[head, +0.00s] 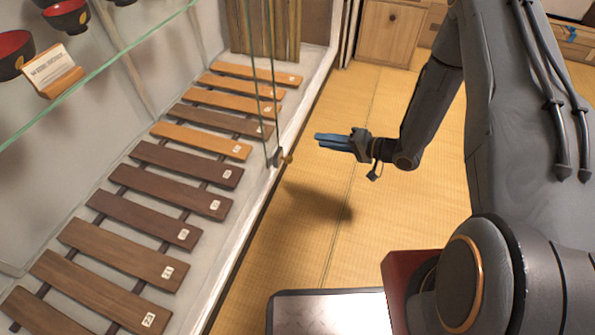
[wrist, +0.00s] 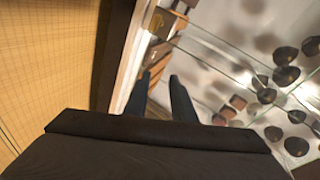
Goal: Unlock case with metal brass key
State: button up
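The glass display case (head: 232,195) fills the left of the head view, with numbered wooden slats on its floor. A dark lock fitting (head: 277,156) sits at the lower edge of the glass. A small brass-coloured piece, which looks like the key (head: 288,159), sticks out from it; its shape is too small to make out. My gripper (head: 318,138) is in the air to the right of the key, fingers pointing left, apart from it. In the wrist view, the gripper's fingers (wrist: 160,76) are apart with nothing visible between them.
A glass shelf (head: 105,73) in the case holds red-and-black bowls (head: 66,17) and a small card stand (head: 52,70). The tatami floor (head: 310,235) right of the case is clear. A wooden cabinet (head: 390,35) stands at the back.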

aim_at(287, 159)
jog(key=s+a+f+m+g+y+b, duration=0.1)
jog(key=s+a+f+m+y+b, duration=0.1)
jog(key=s+f+y+b, duration=0.45)
jog(key=w+a+f+h+b, duration=0.1)
jog(key=w+a+h, duration=0.1)
jog(key=w+a, duration=0.2)
jog(key=shift+a, duration=1.6)
grip_shut()
